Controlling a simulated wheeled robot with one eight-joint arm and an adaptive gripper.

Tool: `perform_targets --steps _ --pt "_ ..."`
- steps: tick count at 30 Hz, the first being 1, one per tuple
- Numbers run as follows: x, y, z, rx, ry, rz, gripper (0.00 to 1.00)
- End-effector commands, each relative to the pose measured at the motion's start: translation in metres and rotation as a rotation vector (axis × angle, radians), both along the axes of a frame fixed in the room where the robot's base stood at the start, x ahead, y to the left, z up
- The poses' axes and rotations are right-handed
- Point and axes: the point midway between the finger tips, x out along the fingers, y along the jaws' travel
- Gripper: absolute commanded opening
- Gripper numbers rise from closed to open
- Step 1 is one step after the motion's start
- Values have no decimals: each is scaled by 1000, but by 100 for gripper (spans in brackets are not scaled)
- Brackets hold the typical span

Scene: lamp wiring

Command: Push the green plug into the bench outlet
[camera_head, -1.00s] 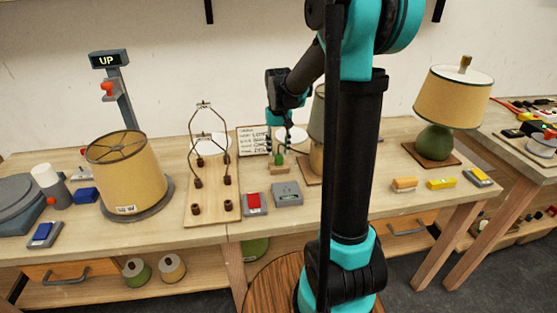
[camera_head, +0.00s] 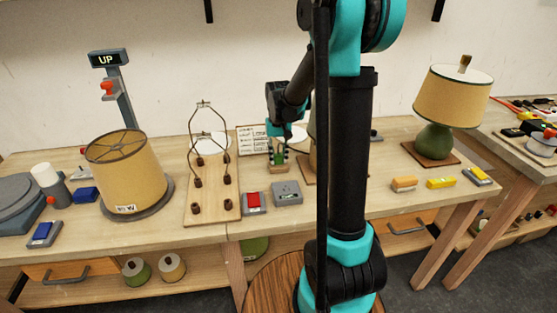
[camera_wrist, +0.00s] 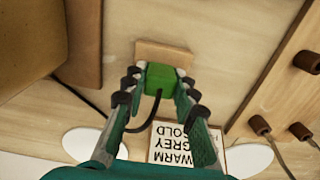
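The green plug (camera_head: 279,157) sits upright on a small wooden block (camera_head: 280,169) towards the back of the bench. It also shows in the wrist view (camera_wrist: 161,79), with a black cord running from it. My gripper (camera_head: 278,155) is down around the plug, one finger on each side. In the wrist view the fingertips lie close against the plug's sides; I cannot tell whether they press on it. A grey box (camera_head: 287,193), which looks like the bench outlet, lies on the bench just in front of the block.
A red-topped switch box (camera_head: 253,203) lies left of the grey box. A wooden board with a wire lamp frame (camera_head: 211,205) stands further left. A lamp base and shade (camera_head: 315,135) stand close on the right, partly behind my arm. A lettered card (camera_wrist: 171,145) is near the plug.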

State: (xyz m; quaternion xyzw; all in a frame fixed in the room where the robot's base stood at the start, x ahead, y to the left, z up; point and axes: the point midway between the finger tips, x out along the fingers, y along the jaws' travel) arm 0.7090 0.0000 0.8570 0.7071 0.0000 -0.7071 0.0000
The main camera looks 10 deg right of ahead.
Motion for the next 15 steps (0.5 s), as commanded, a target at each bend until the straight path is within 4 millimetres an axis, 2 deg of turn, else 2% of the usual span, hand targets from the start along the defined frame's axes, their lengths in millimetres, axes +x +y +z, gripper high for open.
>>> perform_targets --steps 6,15 --pt "0 0 3 0 0 0 1" --pt "0 0 24 0 0 0 1"
